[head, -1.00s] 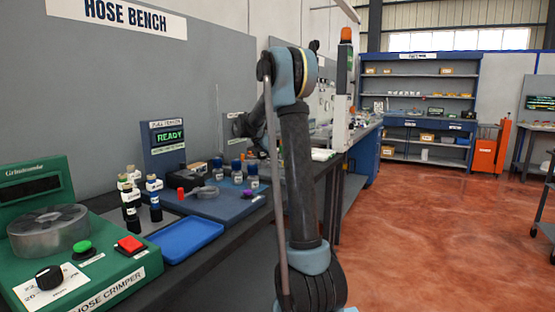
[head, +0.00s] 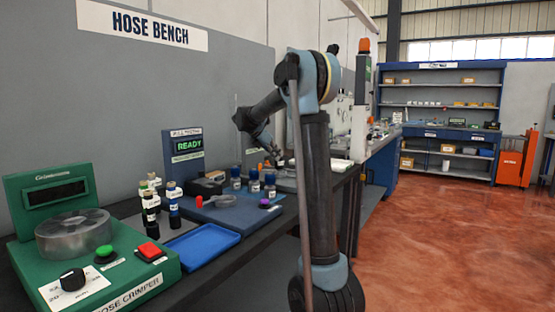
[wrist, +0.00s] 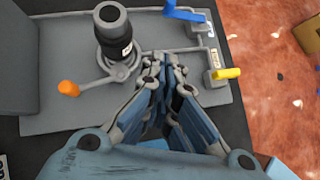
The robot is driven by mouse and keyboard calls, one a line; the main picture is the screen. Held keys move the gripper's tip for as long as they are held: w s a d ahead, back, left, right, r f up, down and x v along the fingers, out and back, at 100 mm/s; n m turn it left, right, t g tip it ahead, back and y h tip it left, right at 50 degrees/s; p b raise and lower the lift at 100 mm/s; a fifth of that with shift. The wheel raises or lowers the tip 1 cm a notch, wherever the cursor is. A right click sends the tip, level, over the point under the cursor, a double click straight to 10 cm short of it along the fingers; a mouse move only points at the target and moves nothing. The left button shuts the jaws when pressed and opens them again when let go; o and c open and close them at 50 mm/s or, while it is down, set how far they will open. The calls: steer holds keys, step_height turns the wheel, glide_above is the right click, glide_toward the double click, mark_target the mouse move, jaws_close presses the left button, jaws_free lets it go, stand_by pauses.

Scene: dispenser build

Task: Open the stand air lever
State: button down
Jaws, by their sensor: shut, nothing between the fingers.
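In the wrist view a grey stand plate carries a dark upright cylinder (wrist: 113,32) with a white label. A blue lever (wrist: 184,13) stands at the plate's top right, a yellow lever (wrist: 226,73) at its right edge, and an orange-tipped handle (wrist: 69,88) at its left. Small labels beside the blue and yellow levers are too small to read, so I cannot tell which is the stand air lever. My gripper (wrist: 164,62) is shut and empty above the plate, between the cylinder and the yellow lever, apart from the levers. It also shows over the bench in the head view (head: 275,156).
The green hose crimper (head: 140,278), a blue tray (head: 203,248) and several small bottles stand on the bench at the left. In the wrist view open red floor (wrist: 270,50) lies right of the stand. A blue shelf unit (head: 440,90) is at the back.

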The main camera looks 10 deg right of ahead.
steer(key=s+d+f+m+y, duration=0.1)
steer(key=s+f+m, duration=0.1)
steer(key=s, duration=0.7)
steer(key=s+d+f+m+g+y, duration=0.1)
steer(key=s+d+f+m, duration=0.1)
steer(key=s+m, duration=0.3)
steer(key=s+d+f+m+y, duration=0.1)
steer(key=s+m, duration=0.3)
steer(key=s, duration=1)
steer(key=shift+d+f+g+y, duration=0.3)
steer(key=shift+d+f+g, duration=0.15)
steer(key=shift+f, duration=0.45)
steer(key=s+a+f+m+y, duration=0.1)
steer(key=s+f+m+y, duration=0.1)
steer(key=s+f+m, duration=0.4)
steer(key=s+a+f+m+y, duration=0.2)
steer(key=s+f+m, duration=0.4)
steer(key=s+f, duration=0.6)
steer(key=s, duration=0.6)
steer(key=shift+a+f+m, duration=0.25)
steer(key=shift+a+m, duration=0.05)
steer(key=shift+m, duration=0.1)
steer(key=shift+g, duration=0.25)
